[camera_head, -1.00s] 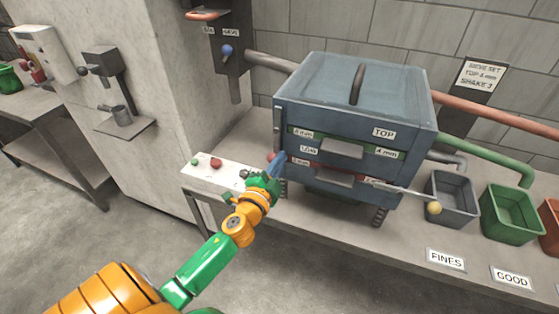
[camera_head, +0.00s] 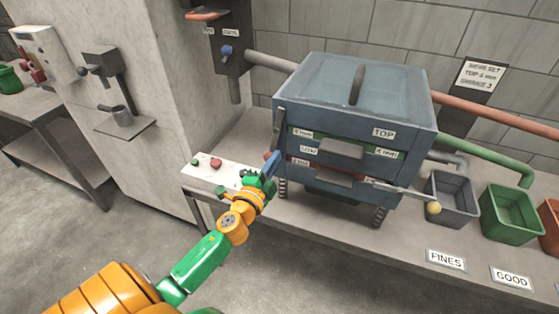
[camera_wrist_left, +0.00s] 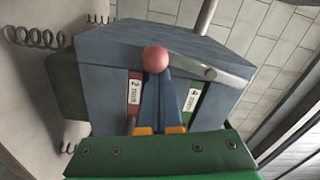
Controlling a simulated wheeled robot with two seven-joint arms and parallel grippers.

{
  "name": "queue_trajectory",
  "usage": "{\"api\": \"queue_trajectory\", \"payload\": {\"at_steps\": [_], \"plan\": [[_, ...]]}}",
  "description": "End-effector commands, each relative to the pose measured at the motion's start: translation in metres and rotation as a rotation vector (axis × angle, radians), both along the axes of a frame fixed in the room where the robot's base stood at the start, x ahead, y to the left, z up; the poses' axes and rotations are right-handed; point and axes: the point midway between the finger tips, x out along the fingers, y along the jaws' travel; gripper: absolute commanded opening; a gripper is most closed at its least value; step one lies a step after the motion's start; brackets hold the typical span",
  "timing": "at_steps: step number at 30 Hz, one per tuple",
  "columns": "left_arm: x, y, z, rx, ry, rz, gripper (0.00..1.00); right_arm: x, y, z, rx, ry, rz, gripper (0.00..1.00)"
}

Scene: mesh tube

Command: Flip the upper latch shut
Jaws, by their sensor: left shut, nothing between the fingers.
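The grey-blue sieve box (camera_head: 355,88) stands on the bench, with drawer fronts labelled TOP, 4 mm and 2 mm. A grey metal latch bar (camera_head: 279,125) runs down its left front edge. In the left wrist view the bar (camera_wrist_left: 208,72) ends in a pink-red knob (camera_wrist_left: 154,60). My left gripper (camera_head: 272,158) is at the lower end of this bar, its blue fingers shut with nothing between them. In the left wrist view the fingertips (camera_wrist_left: 158,75) are right at the knob; I cannot tell whether they touch. The knob is hard to make out in the head view. My right gripper is not in view.
A second lever with a yellow knob (camera_head: 434,208) sticks out at the box's right front. Grey (camera_head: 455,190) and green (camera_head: 511,215) bins stand to the right. A white control panel (camera_head: 215,168) with buttons lies left of my gripper. Springs support the box.

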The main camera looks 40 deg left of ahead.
Motion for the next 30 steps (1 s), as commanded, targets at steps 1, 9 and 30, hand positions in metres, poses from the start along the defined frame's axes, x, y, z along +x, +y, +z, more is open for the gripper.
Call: {"api": "queue_trajectory", "payload": {"at_steps": [1,9,30], "plan": [[-0.001,0.002,0.0,0.027,0.007,0.0,0.0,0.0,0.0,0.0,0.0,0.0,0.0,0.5],[-0.004,0.018,0.001,0.256,0.063,0.001,0.0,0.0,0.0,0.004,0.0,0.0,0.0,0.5],[-0.014,0.057,0.024,0.901,0.217,0.0,0.0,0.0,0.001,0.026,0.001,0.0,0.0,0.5]]}}
